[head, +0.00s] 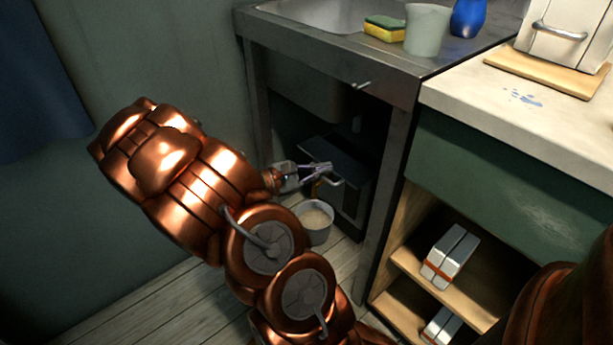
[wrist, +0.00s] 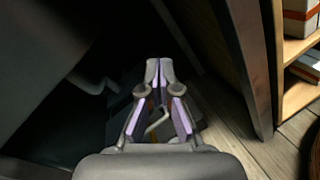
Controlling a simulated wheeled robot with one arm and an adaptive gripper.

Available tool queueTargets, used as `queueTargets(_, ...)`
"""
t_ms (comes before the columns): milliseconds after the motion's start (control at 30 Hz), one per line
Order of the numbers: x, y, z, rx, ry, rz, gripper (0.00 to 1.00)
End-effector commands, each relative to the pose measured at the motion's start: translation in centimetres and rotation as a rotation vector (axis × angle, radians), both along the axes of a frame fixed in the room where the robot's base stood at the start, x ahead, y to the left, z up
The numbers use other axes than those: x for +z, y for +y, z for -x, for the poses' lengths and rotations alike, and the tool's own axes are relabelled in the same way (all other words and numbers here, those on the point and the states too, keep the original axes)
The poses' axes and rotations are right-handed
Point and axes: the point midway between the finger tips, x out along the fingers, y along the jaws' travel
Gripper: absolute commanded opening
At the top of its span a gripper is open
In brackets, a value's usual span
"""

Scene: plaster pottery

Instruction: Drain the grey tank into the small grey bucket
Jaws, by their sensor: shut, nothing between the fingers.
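The dark grey tank (head: 352,168) stands in the open space under the sink. A metal lever or handle (head: 337,183) and a brass-coloured spout (head: 316,187) show at its front. The small grey bucket (head: 316,235) stands on the floor below the spout, with pale beige contents inside. My gripper (head: 329,167) is shut and empty, just above and beside the lever in the head view; I cannot tell whether they touch. In the wrist view my gripper's fingertips (wrist: 160,66) are together, and a pale bent rod (wrist: 158,122) shows between the finger links.
The metal sink unit (head: 335,62) overhangs the tank, with a post on the right. On top are a sponge (head: 384,29), a pale cup (head: 426,30) and a blue bottle (head: 468,18). Wooden shelves (head: 450,290) with boxes stand at right. Plank floor (head: 180,305) is clear at lower left.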

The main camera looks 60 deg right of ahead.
Motion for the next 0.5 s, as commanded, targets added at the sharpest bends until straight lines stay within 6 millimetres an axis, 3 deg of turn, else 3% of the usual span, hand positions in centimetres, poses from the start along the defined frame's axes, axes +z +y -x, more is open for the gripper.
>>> queueTargets(267,-4.4,-4.9,-5.4,0.222,0.225,0.033,0.00)
queueTargets(500,-11.3,-7.3,-10.1,0.437,0.392,-0.005,0.00)
